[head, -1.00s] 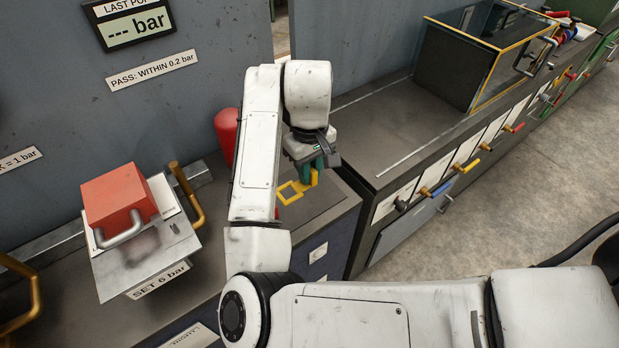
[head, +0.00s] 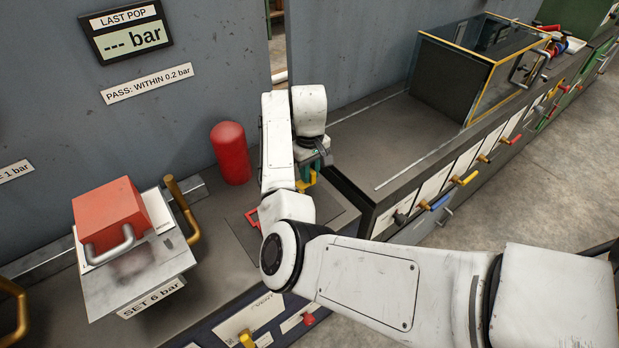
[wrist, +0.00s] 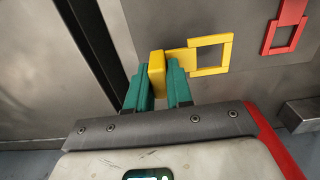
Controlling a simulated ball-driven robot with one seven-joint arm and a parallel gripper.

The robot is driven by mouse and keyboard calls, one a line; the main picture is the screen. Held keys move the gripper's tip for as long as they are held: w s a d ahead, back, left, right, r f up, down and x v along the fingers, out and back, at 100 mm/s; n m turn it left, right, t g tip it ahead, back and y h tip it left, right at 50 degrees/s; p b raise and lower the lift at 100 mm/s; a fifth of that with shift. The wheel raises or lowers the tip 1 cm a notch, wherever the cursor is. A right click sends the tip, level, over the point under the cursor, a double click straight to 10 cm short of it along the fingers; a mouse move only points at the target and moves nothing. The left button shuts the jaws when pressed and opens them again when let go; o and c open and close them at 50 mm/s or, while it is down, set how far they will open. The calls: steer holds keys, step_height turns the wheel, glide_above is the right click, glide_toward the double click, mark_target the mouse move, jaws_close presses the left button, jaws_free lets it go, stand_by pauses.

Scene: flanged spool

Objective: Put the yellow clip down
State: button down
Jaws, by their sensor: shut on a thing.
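The yellow clip (wrist: 157,75) has a thick block and a square open loop. In the wrist view, the green fingers of my gripper (wrist: 159,84) are shut on its block, one on each side, and the loop sticks out to the right over a grey surface. In the head view, the clip (head: 307,181) shows just below my gripper (head: 314,168), near the right end of the left bench; part of it is behind my arm. I cannot tell whether the clip touches the surface.
A red clip with a square loop (wrist: 283,37) lies to the right in the wrist view. A red cylinder (head: 231,155) stands behind my arm. A red block with a handle (head: 112,213) is at the left. A yellow-edged case (head: 446,80) stands on the right bench, whose near top is clear.

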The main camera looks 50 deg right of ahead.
steer(key=shift+f, duration=1.45)
steer(key=shift+f, duration=0.15)
steer(key=c, duration=1)
jaws_free()
step_height(320, 180, up, 12)
steer(key=shift+r+b, duration=0.2)
steer(key=shift+b, duration=0.3)
